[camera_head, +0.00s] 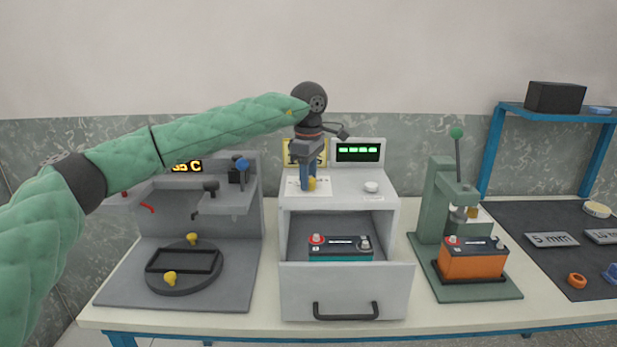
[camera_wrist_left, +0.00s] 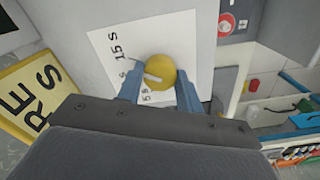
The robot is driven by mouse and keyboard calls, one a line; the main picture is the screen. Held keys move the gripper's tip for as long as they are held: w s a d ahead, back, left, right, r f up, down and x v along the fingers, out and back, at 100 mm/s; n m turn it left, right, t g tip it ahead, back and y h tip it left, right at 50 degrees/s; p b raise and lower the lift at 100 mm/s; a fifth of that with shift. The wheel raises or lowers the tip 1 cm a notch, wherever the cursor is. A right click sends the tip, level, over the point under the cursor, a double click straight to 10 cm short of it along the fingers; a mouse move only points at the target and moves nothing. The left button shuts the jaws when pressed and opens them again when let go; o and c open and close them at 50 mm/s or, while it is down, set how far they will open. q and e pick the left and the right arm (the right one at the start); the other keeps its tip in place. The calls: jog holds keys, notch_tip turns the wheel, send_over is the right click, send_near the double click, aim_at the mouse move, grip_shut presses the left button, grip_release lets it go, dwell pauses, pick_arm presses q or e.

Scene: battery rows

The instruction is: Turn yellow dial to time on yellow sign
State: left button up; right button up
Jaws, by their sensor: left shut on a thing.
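The yellow dial (camera_wrist_left: 160,74) sits on a white scale sheet (camera_wrist_left: 178,32) with printed marks such as "15 S" and "5 S". It also shows in the head view (camera_head: 311,184) on top of the grey drawer unit. My left gripper (camera_head: 308,186) points down and is shut on the dial, its blue fingers on both sides in the left wrist view (camera_wrist_left: 160,92). A pale pointer on the dial lies near the lower marks. My right gripper is out of view.
The drawer (camera_head: 347,293) is open with a teal battery (camera_head: 340,250) inside. A white button (camera_head: 371,187) and green display (camera_head: 358,150) are right of the dial. A green press (camera_head: 440,205) with an orange battery (camera_head: 470,259) stands right; a grey fixture (camera_head: 240,225) stands left.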

pick_arm(q)
jog(key=o, duration=1)
jog(key=shift+r, duration=0.1)
jog(key=shift+r, duration=0.6)
notch_tip(320, 180, up, 6)
jog(key=shift+r+b, duration=0.25)
jog(key=shift+b, duration=0.1)
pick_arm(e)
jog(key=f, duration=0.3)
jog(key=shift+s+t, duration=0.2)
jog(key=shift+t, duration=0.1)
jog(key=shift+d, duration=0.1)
